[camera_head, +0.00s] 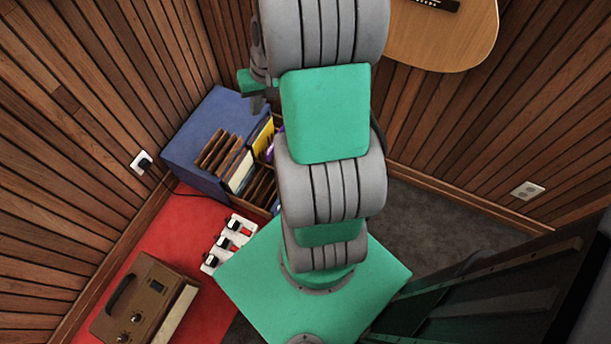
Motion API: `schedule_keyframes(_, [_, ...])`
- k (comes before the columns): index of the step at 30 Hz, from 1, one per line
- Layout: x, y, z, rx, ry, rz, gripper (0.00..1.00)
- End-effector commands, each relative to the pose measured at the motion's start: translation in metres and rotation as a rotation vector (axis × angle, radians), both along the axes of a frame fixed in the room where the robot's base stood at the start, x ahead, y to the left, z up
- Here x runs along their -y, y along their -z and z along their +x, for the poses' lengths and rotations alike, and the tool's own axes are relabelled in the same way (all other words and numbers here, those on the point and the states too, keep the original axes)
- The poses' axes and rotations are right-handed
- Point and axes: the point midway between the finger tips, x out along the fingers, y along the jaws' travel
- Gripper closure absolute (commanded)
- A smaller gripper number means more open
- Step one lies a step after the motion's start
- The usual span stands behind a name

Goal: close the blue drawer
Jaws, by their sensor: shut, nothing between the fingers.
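A blue drawer cabinet (190,146) stands in the far left corner against the wood walls. Its drawer (250,203) is pulled out toward the lower right and shows a brown wooden inside. Brown and white envelopes or cards, a yellow item and something purple sit in it. My arm hides the drawer's right part and front. My gripper (257,105) is small in view, above the back right of the cabinet in the picture. It is shut and empty, and looks apart from the drawer, though its height is hard to judge.
A brown amplifier-like box (140,300) and a white strip with several switches (228,243) sit on a red surface (180,232). A guitar (440,35) hangs on the back wall. A dark slatted object (480,300) fills the lower right. Grey floor (430,225) lies open right of my arm.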

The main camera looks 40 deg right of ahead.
Motion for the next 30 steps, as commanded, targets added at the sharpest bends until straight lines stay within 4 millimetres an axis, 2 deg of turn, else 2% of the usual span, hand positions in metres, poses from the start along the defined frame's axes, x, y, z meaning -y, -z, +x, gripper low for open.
schedule_keyframes(1, [0.033,0.064,-0.005,-0.008,0.077,0.058,1.00])
schedule_keyframes(2, [0.051,0.090,-0.007,-0.001,0.118,0.091,1.00])
schedule_keyframes(3, [0.073,0.126,-0.013,0.012,0.174,0.138,1.00])
schedule_keyframes(5, [0.104,0.180,-0.026,0.040,0.263,0.206,1.00])
schedule_keyframes(6, [0.123,0.217,-0.038,0.064,0.327,0.251,1.00])
schedule_keyframes(8, [0.146,0.273,-0.058,0.109,0.426,0.319,1.00])
schedule_keyframes(9, [0.158,0.307,-0.073,0.142,0.489,0.358,1.00])
schedule_keyframes(12, [0.174,0.376,-0.105,0.227,0.633,0.442,1.00])
schedule_keyframes(15, [0.181,0.418,-0.127,0.297,0.735,0.492,1.00])
schedule_keyframes(19, [0.182,0.438,-0.137,0.338,0.789,0.516,1.00])
schedule_keyframes(23, [0.178,0.446,-0.130,0.339,0.792,0.520,1.00])
schedule_keyframes(30, [0.165,0.481,-0.096,0.337,0.788,0.520,1.00])
